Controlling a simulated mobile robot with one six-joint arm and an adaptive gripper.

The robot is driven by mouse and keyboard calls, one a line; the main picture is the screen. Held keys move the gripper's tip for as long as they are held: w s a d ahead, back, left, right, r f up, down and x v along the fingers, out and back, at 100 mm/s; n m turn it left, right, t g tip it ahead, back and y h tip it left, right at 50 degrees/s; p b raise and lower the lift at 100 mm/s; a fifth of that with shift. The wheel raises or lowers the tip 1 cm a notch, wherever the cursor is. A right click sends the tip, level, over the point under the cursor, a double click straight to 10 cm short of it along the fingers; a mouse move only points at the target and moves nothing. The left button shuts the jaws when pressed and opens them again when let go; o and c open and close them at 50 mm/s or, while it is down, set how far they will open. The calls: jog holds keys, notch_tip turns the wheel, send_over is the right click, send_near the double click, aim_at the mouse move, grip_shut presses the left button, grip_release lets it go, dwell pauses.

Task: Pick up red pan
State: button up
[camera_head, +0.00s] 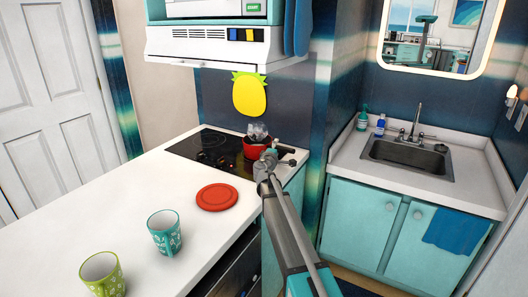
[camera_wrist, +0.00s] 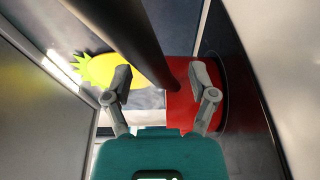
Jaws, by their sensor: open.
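The red pan (camera_head: 252,151) sits on the black cooktop (camera_head: 193,147), with its dark handle (camera_head: 290,150) pointing right. My gripper (camera_head: 268,160) is at the pan's front right, partly covering it. In the wrist view my gripper (camera_wrist: 160,72) is open, its two fingers spread. The dark handle (camera_wrist: 136,42) runs diagonally between the fingertips in that picture; I cannot tell whether they touch it. The red pan body (camera_wrist: 236,92) is beyond the right finger.
A red round disc (camera_head: 216,197), a teal cup (camera_head: 164,234) and a green cup (camera_head: 103,274) stand on the white counter (camera_head: 110,215). A yellow pineapple-shaped piece (camera_head: 249,94) hangs on the wall behind the pan. A hood (camera_head: 205,45) overhangs the cooktop. A sink (camera_head: 408,157) is at right.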

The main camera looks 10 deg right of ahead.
jog(key=shift+w+d, duration=0.15)
jog(key=shift+w, duration=0.25)
grip_shut()
dwell(0.4)
